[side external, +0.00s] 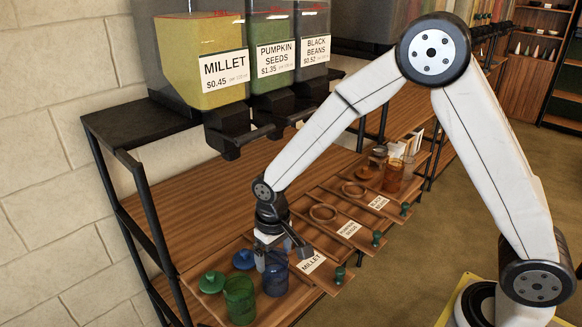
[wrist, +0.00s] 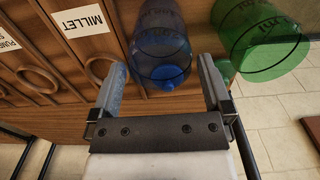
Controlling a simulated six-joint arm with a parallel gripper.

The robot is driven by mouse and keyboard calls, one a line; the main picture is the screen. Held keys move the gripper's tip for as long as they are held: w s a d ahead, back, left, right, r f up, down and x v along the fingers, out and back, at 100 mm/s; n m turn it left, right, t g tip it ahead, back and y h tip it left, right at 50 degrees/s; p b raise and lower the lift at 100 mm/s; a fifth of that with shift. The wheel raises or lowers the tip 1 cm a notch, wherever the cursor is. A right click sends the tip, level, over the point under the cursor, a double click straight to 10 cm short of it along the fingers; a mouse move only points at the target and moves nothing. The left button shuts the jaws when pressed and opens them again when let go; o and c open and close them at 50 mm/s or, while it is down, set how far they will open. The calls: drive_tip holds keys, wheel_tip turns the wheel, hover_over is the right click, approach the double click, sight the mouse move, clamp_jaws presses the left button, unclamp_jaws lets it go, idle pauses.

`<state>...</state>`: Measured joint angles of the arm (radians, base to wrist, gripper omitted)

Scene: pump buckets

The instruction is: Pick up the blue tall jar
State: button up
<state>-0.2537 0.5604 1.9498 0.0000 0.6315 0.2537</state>
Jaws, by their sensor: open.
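The blue tall jar (side external: 275,280) is see-through and stands open on the low wooden shelf, right of the green jar. In the wrist view the blue jar (wrist: 160,25) lies ahead, in line with the gap between my fingers. My gripper (side external: 270,257) points down beside the jar, its fingers partly overlapping the jar's top in the side view. In the wrist view my gripper (wrist: 160,62) is open, with nothing clasped. A blue lid (side external: 243,259) rests on the shelf behind the jar; it also shows between the fingers (wrist: 172,76).
A green jar (side external: 240,300) stands close on the left, with a green lid (side external: 211,282) behind it. A millet label (side external: 311,262) and ring-marked boards lie to the right. Bulk dispensers (side external: 205,60) hang above the shelf. An amber jar (side external: 394,176) stands farther back.

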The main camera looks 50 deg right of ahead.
drive_tip(key=c, duration=0.9)
drive_tip(key=shift+r, duration=3.05)
drive_tip(key=shift+w, duration=0.1)
